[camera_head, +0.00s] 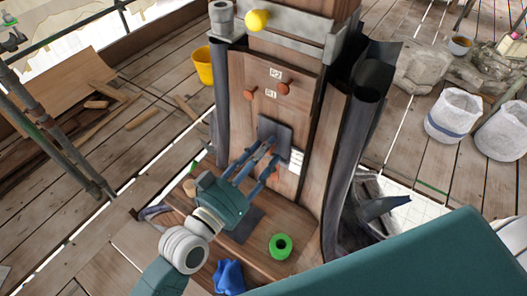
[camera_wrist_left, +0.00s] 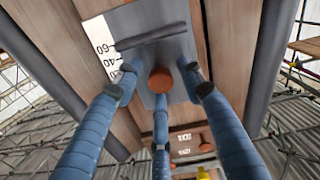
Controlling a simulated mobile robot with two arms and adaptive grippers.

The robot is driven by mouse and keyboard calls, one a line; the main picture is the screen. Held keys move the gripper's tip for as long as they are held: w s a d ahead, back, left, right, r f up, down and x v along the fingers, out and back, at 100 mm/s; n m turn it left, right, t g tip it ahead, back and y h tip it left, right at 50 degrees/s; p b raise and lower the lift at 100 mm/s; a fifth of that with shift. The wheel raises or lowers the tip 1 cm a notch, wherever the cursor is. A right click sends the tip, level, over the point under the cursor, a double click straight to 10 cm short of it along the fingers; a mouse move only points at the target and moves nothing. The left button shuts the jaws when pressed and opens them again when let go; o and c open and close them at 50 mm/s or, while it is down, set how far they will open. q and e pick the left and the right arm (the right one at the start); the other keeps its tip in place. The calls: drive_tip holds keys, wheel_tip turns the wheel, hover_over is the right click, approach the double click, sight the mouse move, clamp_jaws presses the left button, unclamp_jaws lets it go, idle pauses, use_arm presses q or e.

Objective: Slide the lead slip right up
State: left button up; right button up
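The lead slip (camera_head: 273,132) is a dark grey plate on the front of the wooden post (camera_head: 262,112). In the left wrist view the slip (camera_wrist_left: 178,55) shows close up, with a dark raised bar and a red-brown knob (camera_wrist_left: 161,80). A white scale strip (camera_wrist_left: 104,50) with numbers lies beside it. My left gripper (camera_head: 268,152) is in front of the slip's lower part. Its blue fingers (camera_wrist_left: 160,88) are spread around the knob, with gaps visible between them and it. My right gripper is not in view.
Two red-brown pegs (camera_head: 283,88) with labels R1 and R2 sit above the slip. Dark curled sheets (camera_head: 365,110) flank the post. A green ring (camera_head: 280,246) and a blue cloth (camera_head: 229,277) lie on the wooden ledge below. A yellow bucket (camera_head: 204,66) stands behind left.

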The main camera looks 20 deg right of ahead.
sight(274, 125)
use_arm(q)
clamp_jaws()
wheel_tip(274, 125, up, 6)
drive_tip(key=p, duration=0.5)
drive_tip(key=shift+r+p, duration=0.2)
drive_tip(key=shift+p, duration=0.1)
drive_tip(key=shift+w, duration=0.1)
drive_tip(key=shift+o, duration=1.5)
unclamp_jaws()
drive_tip(key=shift+f, duration=0.2)
drive_tip(key=v, duration=1.2)
drive_tip(key=shift+d, duration=0.1)
